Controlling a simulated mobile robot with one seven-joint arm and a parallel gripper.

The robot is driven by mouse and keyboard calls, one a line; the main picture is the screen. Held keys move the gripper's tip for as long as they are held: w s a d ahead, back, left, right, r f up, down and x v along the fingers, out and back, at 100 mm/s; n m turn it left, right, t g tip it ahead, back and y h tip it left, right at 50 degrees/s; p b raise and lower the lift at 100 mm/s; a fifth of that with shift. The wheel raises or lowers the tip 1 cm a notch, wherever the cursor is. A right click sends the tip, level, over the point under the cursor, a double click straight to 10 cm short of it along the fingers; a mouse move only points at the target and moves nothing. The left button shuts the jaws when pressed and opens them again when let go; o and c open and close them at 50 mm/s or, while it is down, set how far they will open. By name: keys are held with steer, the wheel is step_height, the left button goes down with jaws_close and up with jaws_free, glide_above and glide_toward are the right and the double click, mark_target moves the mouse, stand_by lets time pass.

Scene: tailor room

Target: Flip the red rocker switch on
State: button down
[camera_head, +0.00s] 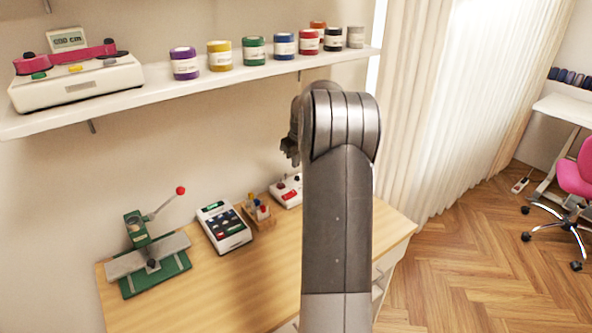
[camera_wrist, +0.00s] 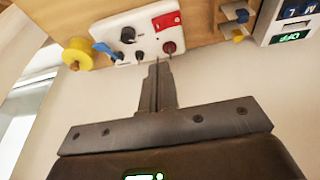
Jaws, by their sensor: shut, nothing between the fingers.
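A white control box (camera_head: 284,187) stands at the back of the wooden table, partly hidden behind my arm in the head view. In the wrist view the same white box (camera_wrist: 145,45) shows a red rectangular switch (camera_wrist: 166,20), a black knob (camera_wrist: 127,35), a red-tipped knob (camera_wrist: 169,47) and a blue lever (camera_wrist: 103,48). I cannot tell which way the red switch is tilted. My gripper (camera_head: 291,150) is above the box in the head view. In the wrist view its fingers (camera_wrist: 158,64) are shut and empty, pointing at the box, apart from the red switch.
A small wooden holder (camera_head: 260,214), a keypad device (camera_head: 224,227) and a green press (camera_head: 150,255) stand left of the box. A shelf (camera_head: 215,84) with jars runs above. A yellow spool (camera_wrist: 77,55) sits beside the box. The front of the table (camera_head: 215,300) is clear.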

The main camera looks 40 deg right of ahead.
glide_toward(294, 191)
steer(key=x, duration=0.5)
steer(key=shift+w+f, duration=0.1)
steer(key=shift+w, duration=0.25)
steer(key=shift+f, duration=0.6)
steer(key=shift+d, duration=0.1)
steer(key=shift+d+f+y, duration=0.2)
steer(key=shift+f+y, duration=0.2)
steer(key=shift+a, duration=0.2)
steer(key=shift+a+r, duration=0.35)
steer(key=shift+a, duration=0.25)
steer(key=shift+r, duration=0.1)
steer(key=w+d+v, duration=0.1)
steer(key=d+v, duration=0.1)
steer(key=v, duration=1.1)
steer(key=shift+d+r, duration=0.3)
steer(key=shift+d, duration=0.1)
